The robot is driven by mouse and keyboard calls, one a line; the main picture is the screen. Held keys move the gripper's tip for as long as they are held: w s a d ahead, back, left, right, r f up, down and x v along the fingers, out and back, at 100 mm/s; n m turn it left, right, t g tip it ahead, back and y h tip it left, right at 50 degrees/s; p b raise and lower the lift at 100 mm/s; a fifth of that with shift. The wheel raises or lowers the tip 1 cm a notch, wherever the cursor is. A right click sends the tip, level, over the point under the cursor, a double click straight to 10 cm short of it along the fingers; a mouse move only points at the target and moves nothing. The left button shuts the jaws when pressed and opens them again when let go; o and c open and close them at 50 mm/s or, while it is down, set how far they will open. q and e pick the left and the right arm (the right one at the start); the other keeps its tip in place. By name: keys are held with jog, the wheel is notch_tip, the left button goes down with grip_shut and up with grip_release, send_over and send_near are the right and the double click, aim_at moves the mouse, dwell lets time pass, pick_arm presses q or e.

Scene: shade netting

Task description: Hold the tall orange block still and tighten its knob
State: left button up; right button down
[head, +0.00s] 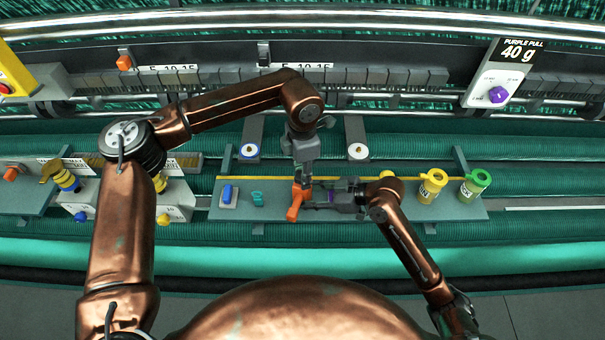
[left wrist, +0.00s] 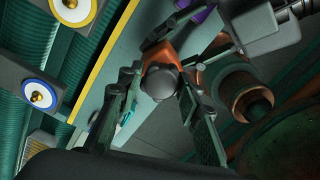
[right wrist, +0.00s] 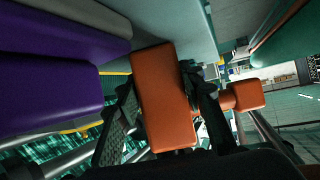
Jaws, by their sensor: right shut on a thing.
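The tall orange block (head: 295,205) stands on the grey-green tray (head: 455,209). It also shows in the right wrist view (right wrist: 163,100), where my right gripper (right wrist: 165,80) has its fingers on both sides and is shut on it. In the head view my right gripper (head: 312,192) reaches it from the right. My left gripper (head: 303,178) points down from above the block. In the left wrist view the round dark grey knob (left wrist: 160,82) sits on the orange block (left wrist: 185,50). My left fingers (left wrist: 160,95) stand on either side of the knob and look open.
A blue block (head: 228,195) on a pale plate and a small teal piece (head: 258,199) lie left on the tray. A yellow cup (head: 431,188) and a green-rimmed cup (head: 474,186) stand right. A purple block (right wrist: 50,55) is close to my right gripper.

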pick_arm(q)
jog(key=o, duration=0.3)
jog(key=shift+r, duration=1.45)
